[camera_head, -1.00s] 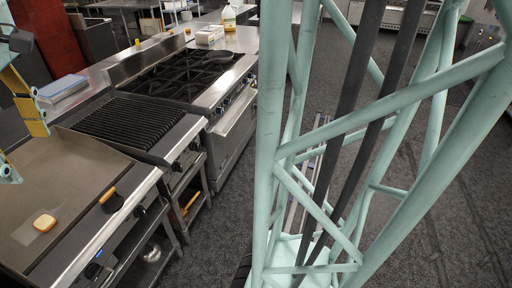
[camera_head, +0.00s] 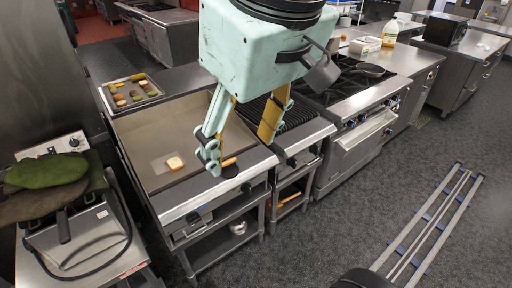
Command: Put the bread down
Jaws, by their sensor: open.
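A small piece of bread (camera_head: 175,163) lies on the flat griddle plate (camera_head: 180,125), pale on top with a brown edge. It sits at one corner of a faint lighter square patch on the plate. My gripper (camera_head: 238,156) hangs over the right side of the griddle, to the right of the bread and apart from it. Its two yellow-and-mint fingers are spread wide, with nothing between them.
A spatula (camera_head: 230,168) with a wooden handle lies at the griddle's front right edge. A tray of food (camera_head: 130,92) stands behind the griddle. A fryer (camera_head: 80,225) with green mitts (camera_head: 48,172) is at left. A grill and a burner range (camera_head: 345,85) are at right.

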